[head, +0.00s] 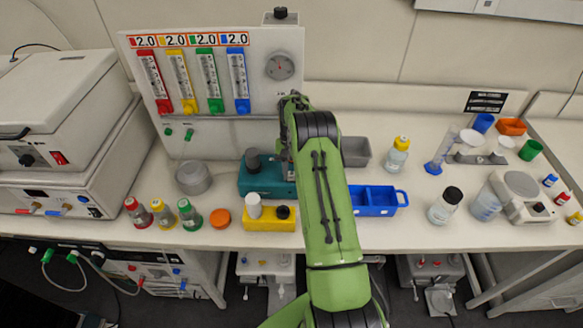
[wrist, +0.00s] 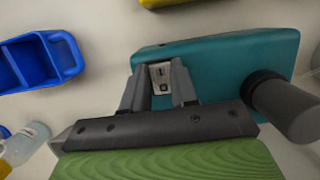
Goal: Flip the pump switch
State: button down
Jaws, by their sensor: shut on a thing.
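The teal pump (head: 258,184) stands on the bench in the head view, with a dark cylinder on its left part. It fills the upper middle of the wrist view (wrist: 225,62). The pump switch (wrist: 161,76) is a small pale plate with a dark part, on the pump's face. My gripper (wrist: 159,82) is at the switch, one finger on either side, shut on it. In the head view my green arm hides the gripper's fingertips, the switch and the pump's right end.
A yellow block (head: 270,224) stands in front of the pump. A blue tray (head: 374,205) is to the right, a grey tray (head: 355,150) behind it. Capped bottles (head: 163,213) and a grey round pot (head: 193,177) stand left. The flowmeter panel (head: 215,90) rises behind.

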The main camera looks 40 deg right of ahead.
aim_at(292, 171)
jog(key=c, duration=0.9)
grip_release()
jog(key=shift+r, duration=0.1)
jog(key=p+v, duration=0.1)
jog(key=v, duration=1.1)
